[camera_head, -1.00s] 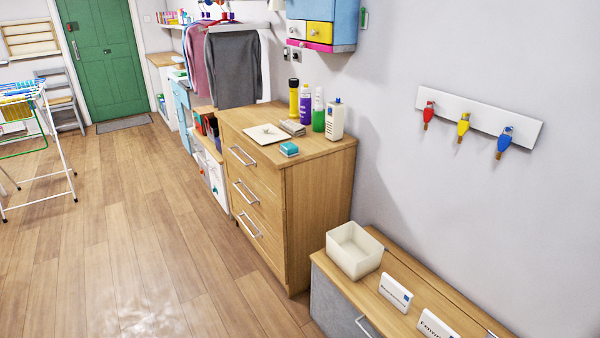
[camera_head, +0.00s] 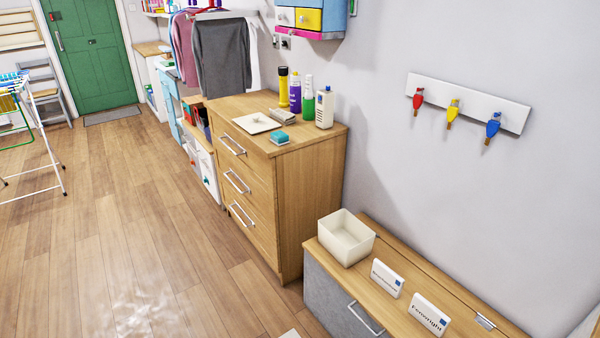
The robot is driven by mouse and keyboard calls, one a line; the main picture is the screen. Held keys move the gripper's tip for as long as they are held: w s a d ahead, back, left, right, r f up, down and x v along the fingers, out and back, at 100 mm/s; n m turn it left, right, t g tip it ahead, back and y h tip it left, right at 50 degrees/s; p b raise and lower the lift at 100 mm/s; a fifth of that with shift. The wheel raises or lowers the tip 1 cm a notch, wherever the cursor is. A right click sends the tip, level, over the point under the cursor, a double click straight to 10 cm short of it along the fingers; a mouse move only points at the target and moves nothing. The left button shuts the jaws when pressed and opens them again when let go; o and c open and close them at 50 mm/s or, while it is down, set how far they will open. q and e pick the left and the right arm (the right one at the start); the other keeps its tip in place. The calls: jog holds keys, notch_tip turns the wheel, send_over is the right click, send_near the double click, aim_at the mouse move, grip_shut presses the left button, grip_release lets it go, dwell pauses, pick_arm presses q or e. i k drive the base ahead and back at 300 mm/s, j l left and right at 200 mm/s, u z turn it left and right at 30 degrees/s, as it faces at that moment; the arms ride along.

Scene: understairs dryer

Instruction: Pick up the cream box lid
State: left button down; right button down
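The cream box lid (camera_head: 256,123) is a flat square with a small knob. It lies on top of the wooden chest of drawers (camera_head: 309,142), near its left edge. A cream open box (camera_head: 346,238) stands on the low wooden bench (camera_head: 395,268) in the foreground, and it looks empty. Neither of my grippers shows in the head view.
Several bottles, including a white one (camera_head: 325,107), stand behind. Two white labelled cards (camera_head: 387,278) are on the bench. The wooden floor (camera_head: 130,240) to the left is open.

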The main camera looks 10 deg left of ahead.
aim_at(258, 122)
jog(key=i+j+z, duration=0.25)
jog(key=i+j, duration=0.65)
jog(key=j, duration=0.15)
